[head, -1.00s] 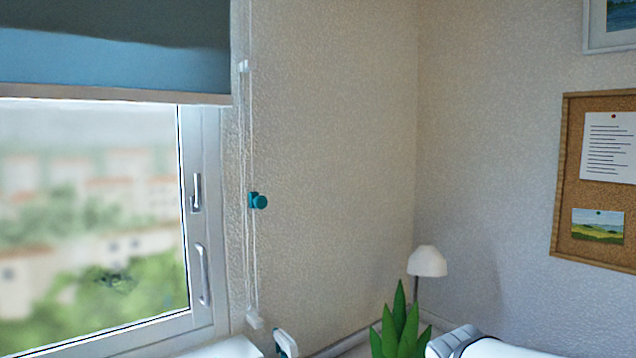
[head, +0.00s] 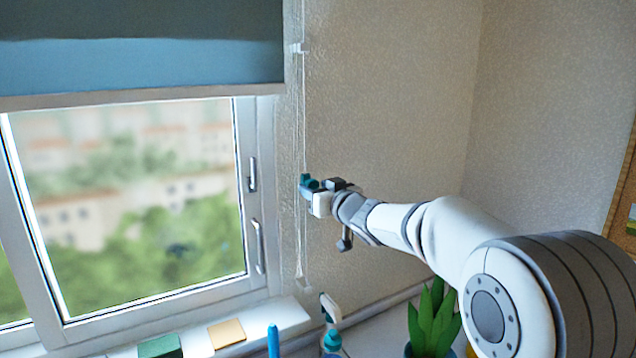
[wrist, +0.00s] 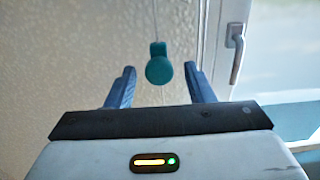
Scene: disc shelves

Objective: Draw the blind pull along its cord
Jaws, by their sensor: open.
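The teal blind pull (head: 305,181) is on a thin white cord (head: 304,130) that hangs along the wall just right of the window. In the wrist view the pull (wrist: 159,66) is a rounded knob with a smaller tab. My gripper (wrist: 160,72) is open, with one finger on each side of the pull and a visible gap at both sides. In the head view my gripper (head: 313,190) is at the pull and partly hides it. The blue-grey blind (head: 140,50) covers the upper part of the window.
The window (head: 130,200) has handles on its right frame. My arm reaches in from the right. The wall beside the cord is clear.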

